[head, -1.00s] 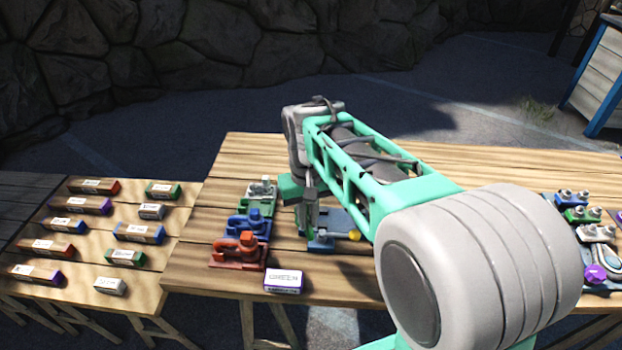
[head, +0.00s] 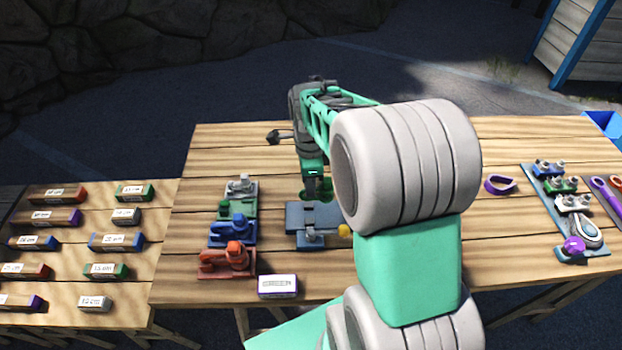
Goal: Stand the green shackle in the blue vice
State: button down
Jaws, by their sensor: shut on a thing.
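My gripper (head: 319,194) points down over the middle of the table, just behind a flat blue-grey fixture with a yellow knob, which looks like the blue vice (head: 298,214). It is shut on a green piece, apparently the green shackle (head: 303,195), which shows only in part around the fingertips. I cannot tell whether the shackle touches the vice or the table. My arm hides the area right of the vice.
Green (head: 238,205), blue (head: 233,232) and red (head: 228,260) fixtures stand left of the vice. A labelled box (head: 278,286) lies in front. A purple loop (head: 500,185) and a fittings board (head: 545,205) lie right. Labelled blocks cover the left table.

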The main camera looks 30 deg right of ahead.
aim_at(311, 200)
jog(key=shift+d+f+m, duration=0.2)
jog(key=shift+f+m, duration=0.05)
jog(key=shift+m, duration=0.25)
jog(key=shift+f+b, duration=2.25)
jog(key=shift+f, duration=0.65)
jog(key=shift+f, duration=0.4)
jog(key=c, duration=1.4)
grip_release()
notch_tip(311, 200, up, 8)
jog(key=shift+f+b, duration=0.1)
jog(key=shift+b, duration=0.75)
